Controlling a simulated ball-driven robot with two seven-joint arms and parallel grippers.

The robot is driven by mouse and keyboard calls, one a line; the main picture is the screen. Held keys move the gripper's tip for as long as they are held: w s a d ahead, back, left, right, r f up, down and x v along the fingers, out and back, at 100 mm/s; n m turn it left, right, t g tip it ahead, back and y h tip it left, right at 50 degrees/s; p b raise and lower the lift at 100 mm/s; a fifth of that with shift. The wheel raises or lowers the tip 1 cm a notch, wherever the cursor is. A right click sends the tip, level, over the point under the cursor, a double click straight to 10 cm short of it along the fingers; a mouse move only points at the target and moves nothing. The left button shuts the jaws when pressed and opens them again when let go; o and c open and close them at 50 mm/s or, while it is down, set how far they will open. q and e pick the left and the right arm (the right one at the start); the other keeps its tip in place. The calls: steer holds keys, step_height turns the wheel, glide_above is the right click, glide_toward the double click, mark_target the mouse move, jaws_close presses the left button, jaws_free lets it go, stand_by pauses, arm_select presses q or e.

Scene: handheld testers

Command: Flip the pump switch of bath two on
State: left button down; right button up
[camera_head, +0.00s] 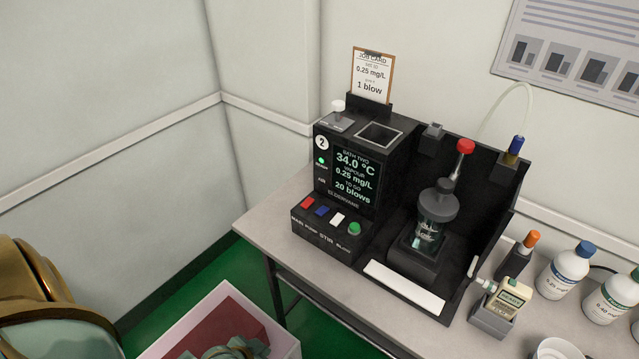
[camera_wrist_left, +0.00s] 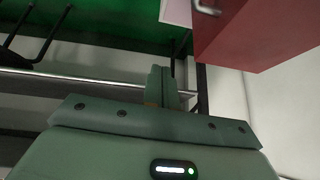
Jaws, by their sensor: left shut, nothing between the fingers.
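The bath two tester (camera_head: 345,175) is a black unit marked 2 on the table, its lit screen (camera_head: 356,180) reading 34.0 °C. Its front ledge holds a red switch (camera_head: 307,203), a blue switch (camera_head: 322,210), a white switch (camera_head: 337,219) and a round green button (camera_head: 354,229). The small labels put the pump under the blue switch; its tilt is too small to tell. My left gripper (camera_wrist_left: 162,86) is shut and empty in the left wrist view, low beside the table frame and away from the switches. My right gripper is out of view.
A red box (camera_wrist_left: 255,30) shows close in the wrist view. A glass jar (camera_head: 432,232), handheld tester (camera_head: 508,296) and bottles (camera_head: 566,268) stand right.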

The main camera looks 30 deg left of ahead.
mark_target(313, 221)
arm_select(q)
steer(key=w+r+t+p, duration=0.2)
steer(key=w+r, duration=0.4)
steer(key=r, duration=0.6)
steer(key=w+a+r+t+h+p, duration=0.1)
steer(key=w+r, duration=0.5)
steer(key=r, duration=0.6)
steer(key=w+a+r+t+p, duration=0.1)
steer(key=w+r+t+p, duration=0.3)
steer(key=r, duration=0.8)
steer(key=shift+w+r+p, duration=0.25)
steer(key=shift+w+p, duration=0.45)
steer(key=shift+w, duration=0.4)
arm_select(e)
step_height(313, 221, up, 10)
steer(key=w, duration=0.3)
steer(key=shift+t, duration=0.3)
arm_select(q)
steer(key=shift+a, duration=0.1)
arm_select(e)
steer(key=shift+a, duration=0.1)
